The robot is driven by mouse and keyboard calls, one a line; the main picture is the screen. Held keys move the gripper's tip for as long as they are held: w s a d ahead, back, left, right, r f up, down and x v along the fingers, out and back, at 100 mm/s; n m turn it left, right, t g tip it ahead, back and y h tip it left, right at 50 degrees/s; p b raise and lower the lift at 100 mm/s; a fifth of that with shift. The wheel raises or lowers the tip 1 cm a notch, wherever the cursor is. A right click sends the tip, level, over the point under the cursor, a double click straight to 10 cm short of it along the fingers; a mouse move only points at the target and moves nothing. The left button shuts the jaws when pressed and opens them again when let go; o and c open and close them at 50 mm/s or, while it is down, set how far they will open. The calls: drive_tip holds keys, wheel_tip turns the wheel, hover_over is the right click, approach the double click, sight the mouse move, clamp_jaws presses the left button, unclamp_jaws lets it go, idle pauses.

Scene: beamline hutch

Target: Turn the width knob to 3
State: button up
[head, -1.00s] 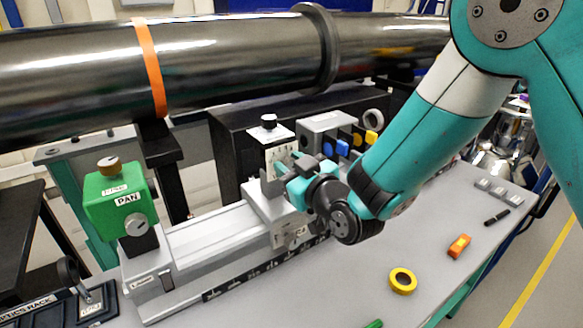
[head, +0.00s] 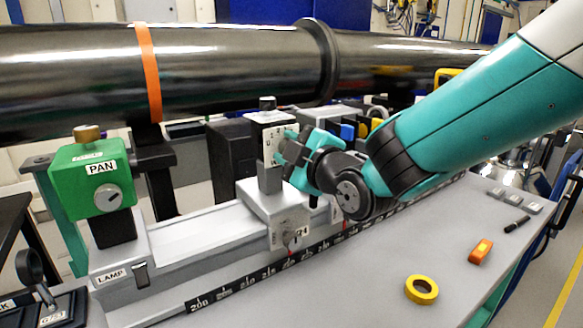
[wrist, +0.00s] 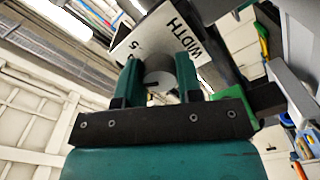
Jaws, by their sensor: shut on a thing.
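The width knob (wrist: 160,80) is a round grey dial with a dark pointer line, on a white plate marked WIDTH (wrist: 180,42) in the wrist view. My gripper (wrist: 158,78) has its two teal fingers on either side of the knob, shut on it. In the head view my gripper (head: 289,148) reaches the white-faced block (head: 267,133) on its post from the right. There the knob is hidden behind the fingers. Fingers and gripper cover most plate numbers, so I cannot tell which number the pointer meets.
The block's carriage (head: 262,212) sits on a grey rail with a black scale. A green PAN box (head: 92,180) stands left. A black beam pipe (head: 230,70) runs behind. Yellow tape (head: 421,290) and an orange item (head: 480,251) lie on the right of the bench.

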drive_tip(key=shift+n+b, duration=0.95)
drive_tip(key=shift+n, duration=0.15)
drive_tip(key=o, duration=0.9)
drive_tip(key=shift+s+d, duration=0.1)
drive_tip(key=shift+s, duration=0.05)
drive_tip(key=shift+b+v, duration=3.05)
drive_tip(key=shift+v, duration=5.5)
